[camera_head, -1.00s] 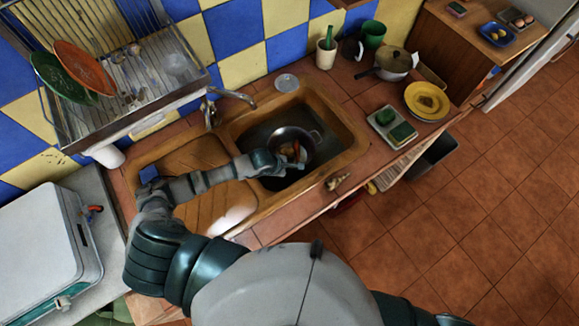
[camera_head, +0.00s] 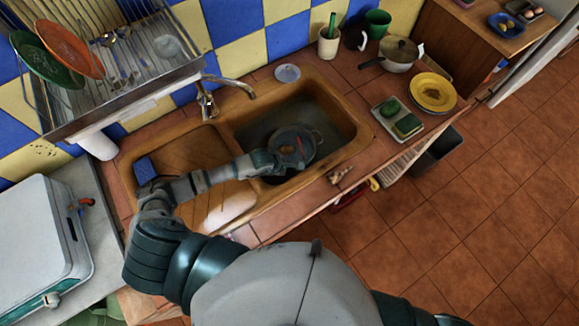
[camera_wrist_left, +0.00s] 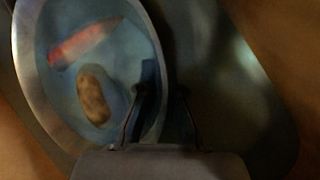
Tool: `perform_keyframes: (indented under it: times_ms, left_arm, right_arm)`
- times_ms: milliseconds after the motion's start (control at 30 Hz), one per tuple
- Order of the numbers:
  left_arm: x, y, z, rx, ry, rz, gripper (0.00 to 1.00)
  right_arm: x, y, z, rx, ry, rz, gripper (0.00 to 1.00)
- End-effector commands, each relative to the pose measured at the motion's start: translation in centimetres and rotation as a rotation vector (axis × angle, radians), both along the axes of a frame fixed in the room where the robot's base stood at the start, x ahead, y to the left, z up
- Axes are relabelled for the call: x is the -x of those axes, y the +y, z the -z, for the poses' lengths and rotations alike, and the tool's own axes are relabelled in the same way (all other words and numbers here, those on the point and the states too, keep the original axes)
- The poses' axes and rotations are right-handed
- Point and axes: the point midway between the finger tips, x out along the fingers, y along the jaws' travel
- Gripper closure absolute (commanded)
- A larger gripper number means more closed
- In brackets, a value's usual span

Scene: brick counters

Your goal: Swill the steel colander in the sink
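The steel colander (camera_head: 292,149) is a round grey bowl with loop handles, down in the basin of the brown sink (camera_head: 350,125). My left gripper (camera_head: 276,163) reaches in from the left to its near-left rim. In the left wrist view, the fingers (camera_wrist_left: 163,95) stand on either side of the colander's rim (camera_wrist_left: 28,80) and appear closed on it. Inside the colander lie a reddish, carrot-like piece (camera_wrist_left: 82,42) and a brown, potato-like piece (camera_wrist_left: 95,95), in a bluish blur. My right gripper is out of view.
A faucet (camera_head: 230,84) stands behind the sink. A dish rack (camera_head: 125,75) hangs at the left. A blue sponge (camera_head: 145,169) lies by the drainboard.

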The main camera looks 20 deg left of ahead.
Motion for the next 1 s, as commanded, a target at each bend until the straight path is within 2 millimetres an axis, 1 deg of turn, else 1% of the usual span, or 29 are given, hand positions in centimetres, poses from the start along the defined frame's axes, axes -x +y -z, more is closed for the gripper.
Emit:
perform_keyframes:
  times_ms: [367, 700, 1000]
  left_arm:
    - [0.1, 0.0, 0.0, 0.000, 0.002, -0.001, 1.00]
    - [0.0, 0.0, -1.2, 0.000, 0.001, -0.001, 1.00]
    - [0.0, 0.0, -0.8, 0.000, 0.002, -0.001, 1.00]
  right_arm:
    - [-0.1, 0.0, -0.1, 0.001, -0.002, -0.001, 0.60]
    - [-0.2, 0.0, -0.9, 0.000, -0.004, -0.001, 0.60]
    - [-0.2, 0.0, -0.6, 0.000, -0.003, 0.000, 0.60]
